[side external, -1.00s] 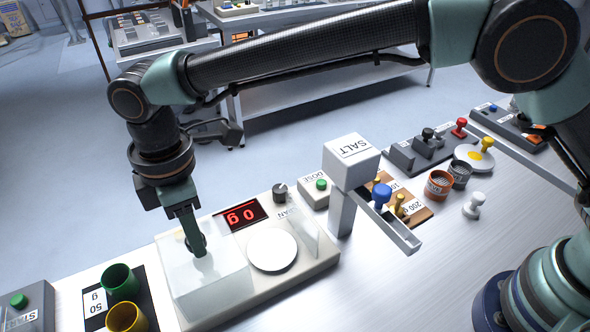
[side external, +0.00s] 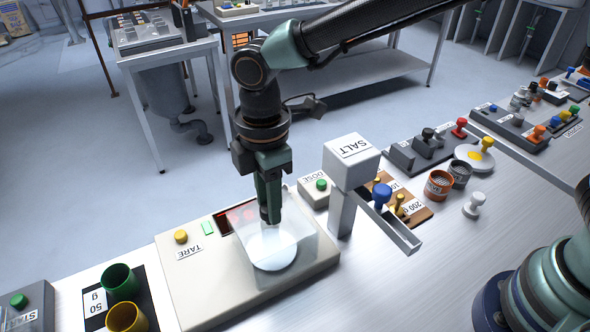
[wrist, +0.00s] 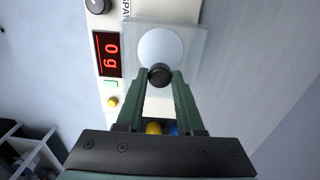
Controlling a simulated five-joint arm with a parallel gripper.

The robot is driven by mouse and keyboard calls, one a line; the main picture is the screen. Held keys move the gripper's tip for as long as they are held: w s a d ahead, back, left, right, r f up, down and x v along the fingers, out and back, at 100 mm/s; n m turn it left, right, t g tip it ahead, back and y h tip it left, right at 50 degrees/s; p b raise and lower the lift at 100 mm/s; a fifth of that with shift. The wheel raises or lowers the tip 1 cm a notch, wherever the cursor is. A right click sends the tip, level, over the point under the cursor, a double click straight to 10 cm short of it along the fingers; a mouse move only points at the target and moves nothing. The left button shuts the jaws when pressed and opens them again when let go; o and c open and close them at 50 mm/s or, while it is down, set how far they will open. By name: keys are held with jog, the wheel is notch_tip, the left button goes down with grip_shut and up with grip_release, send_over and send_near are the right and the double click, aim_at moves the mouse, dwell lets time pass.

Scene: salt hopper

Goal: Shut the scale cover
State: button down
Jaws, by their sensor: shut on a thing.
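The scale (side external: 205,280) is a beige box on the bench, with a red display reading 0 g in the wrist view (wrist: 108,54). Its cover (side external: 305,235) is a clear, see-through box now standing over the round white pan (side external: 272,258); the pan shows through it. My gripper (side external: 269,220) points down at the cover's top and is shut on the dark round knob (wrist: 159,75), seen between the fingertips in the wrist view. In the side view my fingers hide the knob and part of the display.
The SALT hopper (side external: 352,160) on its post stands close to the right of the cover. A DOSE button box (side external: 316,190) is behind. Green (side external: 120,281) and yellow (side external: 126,318) cups stand left of the scale. The bench front right is clear.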

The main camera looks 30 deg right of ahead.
jog(key=shift+d+r, duration=0.1)
jog(key=shift+d, duration=0.15)
jog(key=c, duration=0.5)
grip_release()
jog(key=shift+c, duration=0.2)
notch_tip(320, 180, up, 12)
jog(key=d+r+m+t+y, duration=0.1)
jog(key=d+r+m+t, duration=0.2)
jog(key=d+m, duration=1)
jog(key=s+d+f+m+t, duration=0.1)
jog(key=s+d+f+m, duration=0.1)
jog(key=d, duration=0.6)
jog(key=s+d+f+m+t+h, duration=0.1)
jog(key=s+d+f+m, duration=0.1)
jog(key=d, duration=0.6)
jog(key=shift+s+d+f+m+t, duration=0.25)
jog(key=shift+s+m, duration=0.25)
jog(key=shift+s, duration=0.25)
